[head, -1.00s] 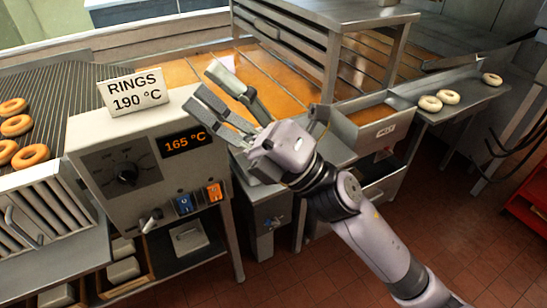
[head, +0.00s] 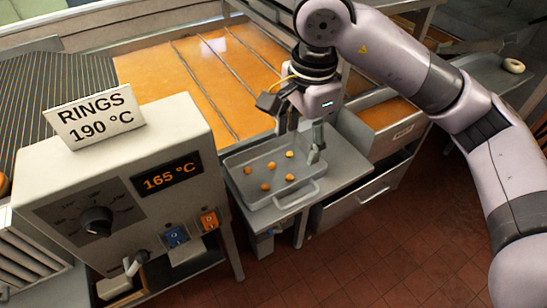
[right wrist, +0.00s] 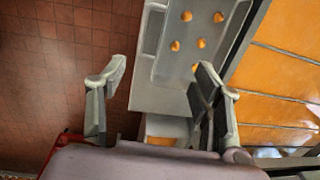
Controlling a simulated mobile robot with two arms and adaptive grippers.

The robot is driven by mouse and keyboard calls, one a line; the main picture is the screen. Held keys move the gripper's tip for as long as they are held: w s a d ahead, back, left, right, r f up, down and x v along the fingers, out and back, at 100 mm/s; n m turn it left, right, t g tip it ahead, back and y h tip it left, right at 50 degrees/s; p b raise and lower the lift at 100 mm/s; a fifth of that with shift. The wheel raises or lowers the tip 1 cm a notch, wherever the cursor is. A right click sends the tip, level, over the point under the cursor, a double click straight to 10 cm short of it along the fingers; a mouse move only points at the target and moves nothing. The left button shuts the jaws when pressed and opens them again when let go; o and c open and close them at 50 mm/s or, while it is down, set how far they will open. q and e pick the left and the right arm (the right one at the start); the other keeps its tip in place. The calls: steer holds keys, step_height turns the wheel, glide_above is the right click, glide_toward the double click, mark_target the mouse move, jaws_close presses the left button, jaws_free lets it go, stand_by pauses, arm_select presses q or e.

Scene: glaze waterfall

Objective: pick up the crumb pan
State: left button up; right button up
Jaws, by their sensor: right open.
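The crumb pan (head: 278,179) is a shallow grey metal tray with several orange-brown crumbs in it. It rests on a steel shelf to the right of the control box. A loop handle (head: 298,196) is on its near right side. My right gripper (head: 301,141) points down over the pan's far right part, its fingers apart and empty. In the right wrist view the pan (right wrist: 184,68) and its handle (right wrist: 152,32) lie beyond the fingertips, partly behind the right finger. My left gripper is not in view.
The control box (head: 160,130) with its "RINGS" sign (head: 95,115) stands left of the pan. The oil-filled fryer (head: 185,75) lies behind. A steel drawer bin (head: 400,133) is at the right. Red tiled floor (head: 350,250) is open in front.

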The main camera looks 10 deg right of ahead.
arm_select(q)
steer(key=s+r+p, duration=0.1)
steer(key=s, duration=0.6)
arm_select(e)
step_height(320, 180, down, 5)
steer(key=s, duration=0.2)
steer(key=p, duration=0.2)
glide_toward(295, 191)
steer(key=shift+s+a+f, duration=0.15)
steer(key=shift+s+a, duration=0.2)
steer(key=shift+s, duration=0.25)
steer(key=shift+s+a+f, duration=0.15)
steer(key=shift+s+a, duration=0.2)
steer(key=shift+s, duration=0.25)
steer(key=f+p, duration=0.1)
steer(key=f, duration=0.1)
steer(key=f+p, duration=0.2)
steer(key=shift+w+d+f, duration=0.15)
steer(key=shift+d+f, duration=0.05)
steer(key=shift+f, duration=0.45)
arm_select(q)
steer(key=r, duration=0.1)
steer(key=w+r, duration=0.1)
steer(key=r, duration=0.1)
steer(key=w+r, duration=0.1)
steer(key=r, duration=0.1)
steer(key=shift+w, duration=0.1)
arm_select(e)
steer(key=shift+w, duration=0.1)
steer(key=shift+c, duration=0.2)
